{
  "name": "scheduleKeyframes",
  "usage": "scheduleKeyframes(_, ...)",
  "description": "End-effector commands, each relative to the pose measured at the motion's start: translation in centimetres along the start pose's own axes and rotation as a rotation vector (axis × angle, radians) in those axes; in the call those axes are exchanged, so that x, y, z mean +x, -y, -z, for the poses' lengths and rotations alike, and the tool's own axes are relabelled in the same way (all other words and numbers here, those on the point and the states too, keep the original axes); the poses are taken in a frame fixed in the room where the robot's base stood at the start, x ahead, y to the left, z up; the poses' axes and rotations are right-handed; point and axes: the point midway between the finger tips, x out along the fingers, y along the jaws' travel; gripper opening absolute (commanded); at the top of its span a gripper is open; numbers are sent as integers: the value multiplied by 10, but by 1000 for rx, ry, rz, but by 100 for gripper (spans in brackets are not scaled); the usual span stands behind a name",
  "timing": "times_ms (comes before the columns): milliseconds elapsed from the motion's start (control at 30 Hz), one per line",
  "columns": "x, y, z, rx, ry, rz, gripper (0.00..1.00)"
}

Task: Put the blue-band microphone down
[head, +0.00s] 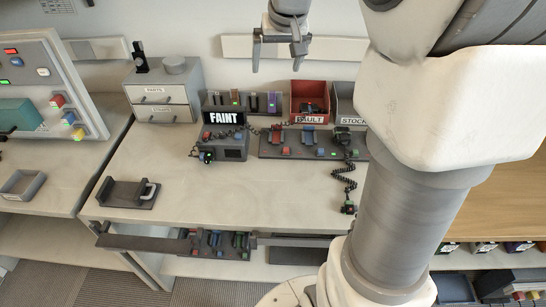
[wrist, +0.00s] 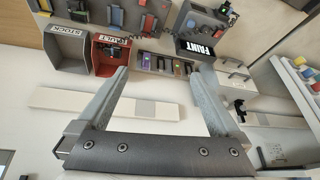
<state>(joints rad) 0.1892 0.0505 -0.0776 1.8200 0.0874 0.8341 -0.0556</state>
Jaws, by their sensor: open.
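My gripper (head: 276,60) is open and empty, raised in front of the wall above the back of the desk. Its two spread fingers also show in the wrist view (wrist: 162,76), with nothing between them. One dark hand microphone (head: 207,155) on a coiled cord is at the left front of the box with the FAINT sign (head: 224,118). Another dark hand microphone (head: 348,207) lies near the right front of the desk, at the end of a coiled cord. Both are apart from my gripper. I cannot tell a blue band on either.
A red FAULT bin (head: 309,91) and grey STOCK bin (head: 345,112) stand at the back. A rack of radios (head: 265,145) lies before them. A dark cradle with a pale handle (head: 127,193) sits front left. The desk's front middle (head: 265,195) is clear. A drawer (head: 215,254) is open below.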

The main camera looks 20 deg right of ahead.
Motion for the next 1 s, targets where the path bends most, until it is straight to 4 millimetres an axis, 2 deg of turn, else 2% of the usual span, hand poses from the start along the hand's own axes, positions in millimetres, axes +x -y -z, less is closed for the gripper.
scheduleKeyframes(33, -13, 8, -14, -16, -6, 9, 100)
scheduleKeyframes(200, -46, 28, -62, -66, -14, 28, 100)
scheduleKeyframes(500, -82, 50, -156, -159, -33, 52, 100)
scheduleKeyframes(700, -89, 52, -213, -210, -42, 56, 100)
scheduleKeyframes(800, -89, 50, -233, -226, -47, 55, 100)
scheduleKeyframes(1000, -86, 49, -250, -240, -46, 55, 100)
